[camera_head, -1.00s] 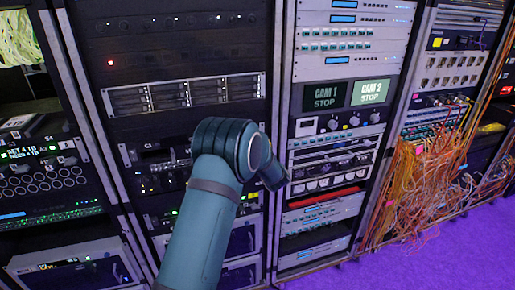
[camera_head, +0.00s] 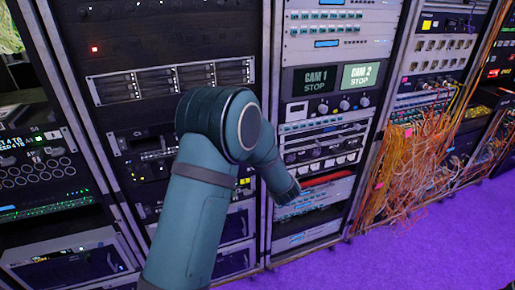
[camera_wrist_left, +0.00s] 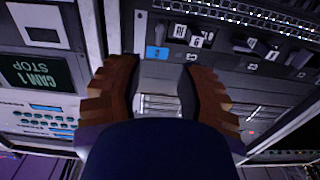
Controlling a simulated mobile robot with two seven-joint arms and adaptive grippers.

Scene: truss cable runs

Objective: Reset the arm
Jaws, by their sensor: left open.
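A teal arm of mine (camera_head: 193,215) rises from the bottom of the head view. It bends at a thick joint, and its far part slopes down to the right in front of the racks. No gripper shows in the head view. In the left wrist view my left gripper (camera_wrist_left: 157,78) has its two brown, ridged fingers spread apart. Nothing is between them; rack panels show beyond the gap. My right gripper is in neither view.
Equipment racks stand across the head view, one with CAM 1 and CAM 2 screens (camera_head: 328,78). The screen panel shows upside down in the left wrist view (camera_wrist_left: 30,72). Orange cables (camera_head: 415,160) hang loose at the right. The purple floor (camera_head: 425,250) is clear at lower right.

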